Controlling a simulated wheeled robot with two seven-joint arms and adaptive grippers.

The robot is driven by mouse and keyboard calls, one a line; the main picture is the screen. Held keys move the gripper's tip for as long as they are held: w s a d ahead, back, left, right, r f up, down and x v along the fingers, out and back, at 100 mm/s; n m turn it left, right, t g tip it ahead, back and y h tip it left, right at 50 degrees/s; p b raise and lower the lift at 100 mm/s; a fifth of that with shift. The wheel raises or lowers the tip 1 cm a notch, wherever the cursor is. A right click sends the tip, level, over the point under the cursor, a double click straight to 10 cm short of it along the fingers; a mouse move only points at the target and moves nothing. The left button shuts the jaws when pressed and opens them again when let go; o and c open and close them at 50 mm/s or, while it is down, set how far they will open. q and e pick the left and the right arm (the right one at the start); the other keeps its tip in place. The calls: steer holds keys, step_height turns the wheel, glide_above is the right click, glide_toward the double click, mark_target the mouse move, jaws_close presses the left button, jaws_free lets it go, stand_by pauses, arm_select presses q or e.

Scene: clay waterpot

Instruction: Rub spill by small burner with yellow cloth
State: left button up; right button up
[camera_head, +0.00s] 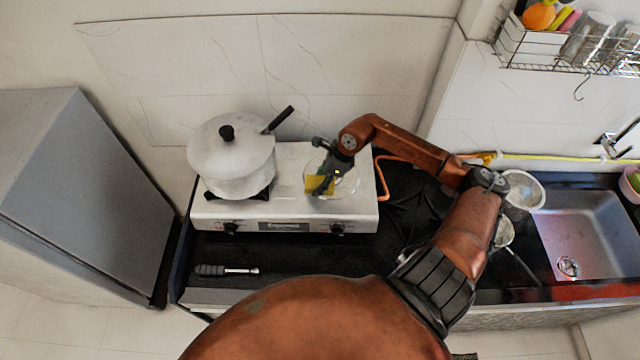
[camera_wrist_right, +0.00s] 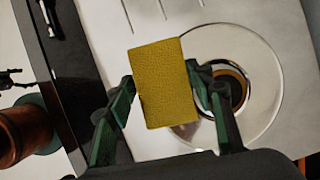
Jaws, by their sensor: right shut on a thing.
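My right gripper (camera_head: 322,172) reaches over the right side of the white two-burner stove (camera_head: 285,210). It is shut on the yellow cloth (camera_head: 317,186), which looks like a flat rectangle between the two fingers in the wrist view (camera_wrist_right: 163,83). The cloth is over the left part of the small burner's round shiny plate (camera_head: 349,186); I cannot tell whether it touches it. The plate and a dark burner ring with a brown inner band show in the wrist view (camera_wrist_right: 262,60). I cannot make out a distinct spill. My left gripper is not in view.
A white lidded pot (camera_head: 230,165) with a black handle stands on the left burner. A dark-handled tool (camera_head: 225,270) lies on the black counter in front. An orange hose (camera_head: 383,175) runs right of the stove. A sink (camera_head: 590,235) is at the right.

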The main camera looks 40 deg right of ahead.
mark_target(319, 183)
steer(key=shift+r+p, duration=0.35)
steer(key=shift+r, duration=0.65)
steer(key=shift+r, duration=0.1)
steer(key=shift+r+p, duration=0.45)
steer(key=shift+r, duration=0.95)
